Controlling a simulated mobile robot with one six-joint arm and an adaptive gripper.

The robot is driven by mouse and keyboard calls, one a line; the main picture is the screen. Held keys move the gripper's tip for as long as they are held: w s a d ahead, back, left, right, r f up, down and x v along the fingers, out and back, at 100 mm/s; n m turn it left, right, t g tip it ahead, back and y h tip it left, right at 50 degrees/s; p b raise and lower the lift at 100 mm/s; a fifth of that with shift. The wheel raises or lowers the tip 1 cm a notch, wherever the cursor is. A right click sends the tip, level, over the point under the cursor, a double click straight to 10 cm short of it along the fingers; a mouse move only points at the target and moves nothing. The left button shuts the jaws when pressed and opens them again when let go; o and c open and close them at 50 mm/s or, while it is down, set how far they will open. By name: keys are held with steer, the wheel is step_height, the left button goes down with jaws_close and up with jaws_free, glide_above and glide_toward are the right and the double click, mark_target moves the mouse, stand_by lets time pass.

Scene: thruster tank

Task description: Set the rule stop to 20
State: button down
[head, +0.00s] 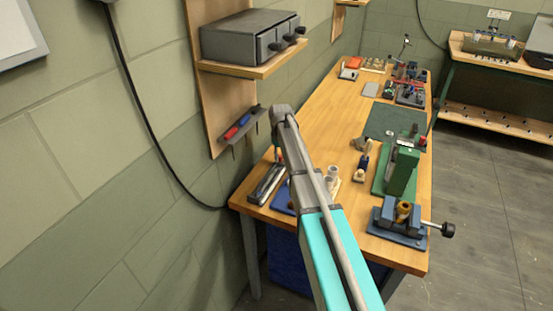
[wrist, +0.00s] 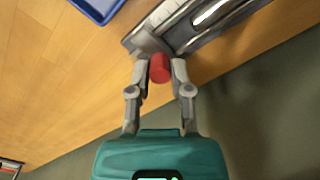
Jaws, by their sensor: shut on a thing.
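In the wrist view, my gripper (wrist: 160,75) has its two fingers closed on the sides of a red cylindrical knob (wrist: 159,67), which looks like part of the rule stop. The grey metal rule (wrist: 225,24) runs from beside the knob up to the right, with a bright strip along it. The rule's scale marks are too small to read, so the stop's setting cannot be told. In the head view, the rule (head: 267,184) lies at the bench's near left corner.
A blue tray (wrist: 106,18) lies near the rule. On the wooden bench (head: 318,125) stand a green press (head: 403,170) and a blue vise (head: 400,222), to the right. A wall rack (head: 240,127) and a shelf with a grey box (head: 245,38) are close by on the left.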

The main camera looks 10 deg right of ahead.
steer(key=c, duration=0.5)
jaws_free()
steer(key=shift+c, duration=0.2)
steer(key=shift+s, duration=0.15)
